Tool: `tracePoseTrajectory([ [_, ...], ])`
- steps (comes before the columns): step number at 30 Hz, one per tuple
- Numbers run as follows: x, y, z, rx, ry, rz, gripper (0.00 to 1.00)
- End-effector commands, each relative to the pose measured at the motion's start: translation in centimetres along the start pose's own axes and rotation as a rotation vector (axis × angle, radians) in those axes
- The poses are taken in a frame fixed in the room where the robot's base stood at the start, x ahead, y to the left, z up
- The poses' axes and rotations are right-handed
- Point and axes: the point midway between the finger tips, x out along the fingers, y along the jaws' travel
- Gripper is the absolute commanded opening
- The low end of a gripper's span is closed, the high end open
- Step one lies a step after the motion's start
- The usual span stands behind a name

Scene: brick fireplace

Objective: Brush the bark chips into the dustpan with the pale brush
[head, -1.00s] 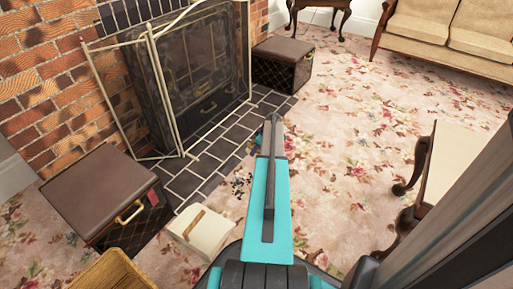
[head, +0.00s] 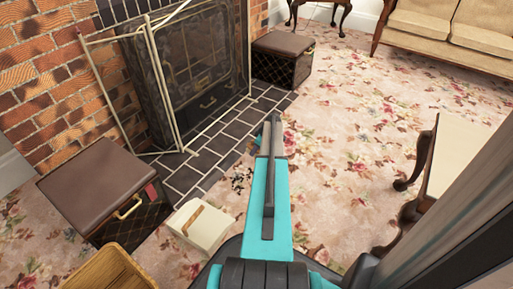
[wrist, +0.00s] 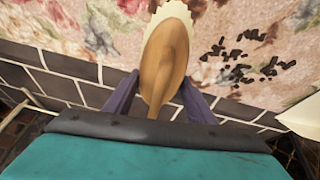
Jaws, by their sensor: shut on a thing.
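The pale brush (wrist: 165,55) has a wooden body and a cream bristle edge pointing to the top of the wrist view. My gripper (wrist: 160,98) is shut on its handle, with one dark finger on each side. The bark chips (wrist: 246,62) are a loose dark scatter on the carpet, right of the brush and apart from it. They also show in the head view (head: 241,180), left of my arm. The cream dustpan (head: 200,228) with a wooden handle lies on the carpet nearer to me. Its edge shows at the right of the wrist view (wrist: 303,117). My arm hides the brush in the head view.
A dark trunk (head: 95,185) stands left of the dustpan, and another (head: 283,62) stands beyond the hearth tiles (head: 205,160). A fire screen (head: 125,100) fronts the brick fireplace. A wooden crate (head: 108,270) is at the bottom left. Carpet right of my arm is open up to a table.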

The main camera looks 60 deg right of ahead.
Motion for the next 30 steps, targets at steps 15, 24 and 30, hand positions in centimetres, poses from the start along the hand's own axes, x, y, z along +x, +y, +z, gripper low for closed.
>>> tracePoseTrajectory([
  [15,-4.3,-5.2,-10.9,-0.024,0.004,-0.007,0.32],
  [24,-8.5,-11.2,-20.0,-0.034,0.004,-0.011,0.32],
  [30,-11.6,-15.8,-25.4,-0.035,0.005,-0.011,0.32],
])
